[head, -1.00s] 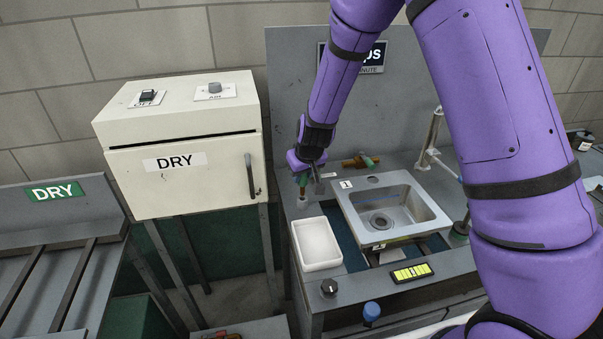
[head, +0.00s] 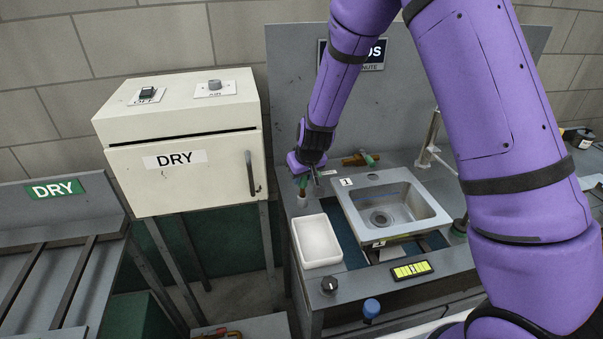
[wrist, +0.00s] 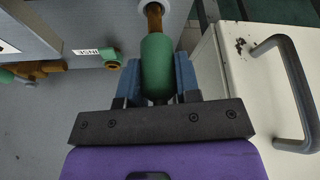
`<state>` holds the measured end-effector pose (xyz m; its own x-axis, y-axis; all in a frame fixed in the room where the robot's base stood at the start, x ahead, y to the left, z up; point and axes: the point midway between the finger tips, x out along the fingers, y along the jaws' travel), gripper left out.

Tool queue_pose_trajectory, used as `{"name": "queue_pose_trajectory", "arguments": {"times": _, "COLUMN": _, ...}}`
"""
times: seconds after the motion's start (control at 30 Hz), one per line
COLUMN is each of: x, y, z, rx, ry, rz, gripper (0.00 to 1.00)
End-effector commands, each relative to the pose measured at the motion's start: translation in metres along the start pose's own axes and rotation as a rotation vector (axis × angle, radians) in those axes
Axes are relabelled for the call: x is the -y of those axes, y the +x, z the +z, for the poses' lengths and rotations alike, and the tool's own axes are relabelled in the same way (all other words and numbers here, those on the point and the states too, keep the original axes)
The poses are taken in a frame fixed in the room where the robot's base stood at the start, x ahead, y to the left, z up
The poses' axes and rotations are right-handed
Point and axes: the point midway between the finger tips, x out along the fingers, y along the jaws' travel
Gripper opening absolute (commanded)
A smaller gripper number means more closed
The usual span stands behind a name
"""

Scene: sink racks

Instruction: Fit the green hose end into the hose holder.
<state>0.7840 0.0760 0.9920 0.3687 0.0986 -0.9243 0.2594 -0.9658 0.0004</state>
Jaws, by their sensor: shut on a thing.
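My gripper (wrist: 157,82) is shut on the green hose end (wrist: 156,65), with one blue finger on each side of it. The brown tip of the hose end points away from my gripper, toward a pale round hose holder (wrist: 152,6) at the top edge of the wrist view. The tip meets the holder's opening there; how deep it sits I cannot tell. In the head view my gripper (head: 308,174) is at the left of the sink bench, with the green hose end (head: 301,182) pointing down just over the small pale holder (head: 302,200).
A white DRY cabinet (head: 185,175) with a door handle stands close on the left. A white tray (head: 318,262) and a steel sink (head: 428,222) are in front and to the right. A brown and green pipe fitting (head: 360,160) lies behind on the bench.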

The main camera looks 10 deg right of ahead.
Motion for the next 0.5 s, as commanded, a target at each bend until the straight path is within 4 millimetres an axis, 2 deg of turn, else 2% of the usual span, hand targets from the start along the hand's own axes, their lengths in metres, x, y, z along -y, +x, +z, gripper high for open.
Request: {"name": "queue_pose_trajectory", "arguments": {"times": 0.5, "x": 0.0001, "y": 0.0101, "z": 0.0042, "rx": -0.001, "ry": 0.0, "rz": 0.0, "gripper": 0.07}}
